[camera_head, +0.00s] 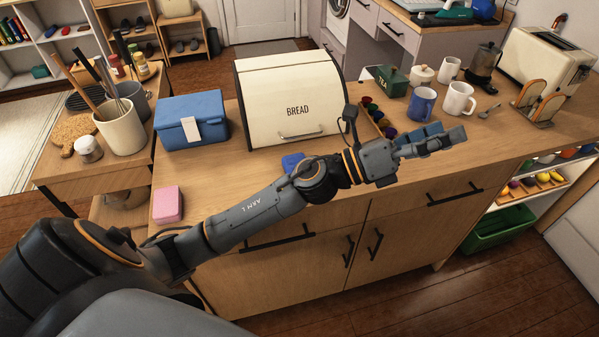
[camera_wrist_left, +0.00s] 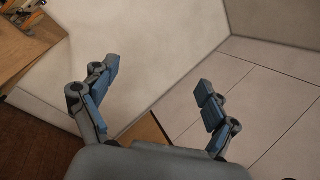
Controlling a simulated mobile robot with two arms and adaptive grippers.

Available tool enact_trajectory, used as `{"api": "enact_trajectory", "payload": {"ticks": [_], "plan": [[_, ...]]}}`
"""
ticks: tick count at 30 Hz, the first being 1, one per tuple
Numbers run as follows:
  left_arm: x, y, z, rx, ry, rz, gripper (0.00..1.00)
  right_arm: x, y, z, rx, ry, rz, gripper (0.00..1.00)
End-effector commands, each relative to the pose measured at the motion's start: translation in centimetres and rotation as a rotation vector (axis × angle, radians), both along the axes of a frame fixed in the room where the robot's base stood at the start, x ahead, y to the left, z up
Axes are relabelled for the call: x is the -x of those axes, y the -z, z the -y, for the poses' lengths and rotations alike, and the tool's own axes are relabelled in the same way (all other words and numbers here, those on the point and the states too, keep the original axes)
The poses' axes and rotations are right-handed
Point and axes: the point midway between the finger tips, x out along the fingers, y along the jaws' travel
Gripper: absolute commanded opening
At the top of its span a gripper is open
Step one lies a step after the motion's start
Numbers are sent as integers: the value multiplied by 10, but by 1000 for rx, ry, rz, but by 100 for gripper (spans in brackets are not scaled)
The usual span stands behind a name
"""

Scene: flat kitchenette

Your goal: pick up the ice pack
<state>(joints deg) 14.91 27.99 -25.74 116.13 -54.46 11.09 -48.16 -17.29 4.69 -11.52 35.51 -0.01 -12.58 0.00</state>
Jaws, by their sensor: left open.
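A small flat blue object (camera_head: 292,162), which looks like the ice pack, lies on the wooden counter in front of the bread box. My left forearm partly hides it. My left gripper (camera_head: 432,140) is far to its right, over the counter's front edge. In the left wrist view the gripper (camera_wrist_left: 158,78) has its fingers wide apart with nothing between them. That view shows pale surfaces beyond the fingers and no blue object. My right gripper is in neither view.
The cream bread box (camera_head: 292,97) stands behind the blue object. A blue cooler box (camera_head: 192,122) and a pink block (camera_head: 168,204) are to the left. Mugs (camera_head: 421,104), a coffee pod rack (camera_head: 378,120) and a toaster (camera_head: 545,68) stand to the right.

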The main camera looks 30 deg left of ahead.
Motion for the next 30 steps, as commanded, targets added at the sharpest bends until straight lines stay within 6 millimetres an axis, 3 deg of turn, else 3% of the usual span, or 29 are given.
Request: {"api": "enact_trajectory", "payload": {"ticks": [3, 5, 7, 10, 13, 18, 21, 24, 26, 30], "plan": [[12, 17, 32, -439, 151, 329, 87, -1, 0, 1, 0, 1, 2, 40], [16, 38, 36, -660, 234, 474, 87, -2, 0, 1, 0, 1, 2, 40], [14, 67, 25, -918, 338, 621, 87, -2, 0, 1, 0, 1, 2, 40], [4, 108, -18, -1281, 507, 773, 87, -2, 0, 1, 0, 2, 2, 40], [-9, 132, -86, -1607, 698, 838, 87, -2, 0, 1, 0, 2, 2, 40], [-16, 131, -203, -1975, 1003, 779, 87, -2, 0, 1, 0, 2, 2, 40], [-12, 119, -249, -2078, 1130, 710, 87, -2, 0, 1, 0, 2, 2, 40], [-8, 113, -273, -2123, 1203, 660, 87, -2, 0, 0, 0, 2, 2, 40], [-5, 115, -280, -2132, 1227, 645, 87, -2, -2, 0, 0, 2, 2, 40], [-3, 136, -282, -2132, 1242, 638, 87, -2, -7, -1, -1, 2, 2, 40]]}}
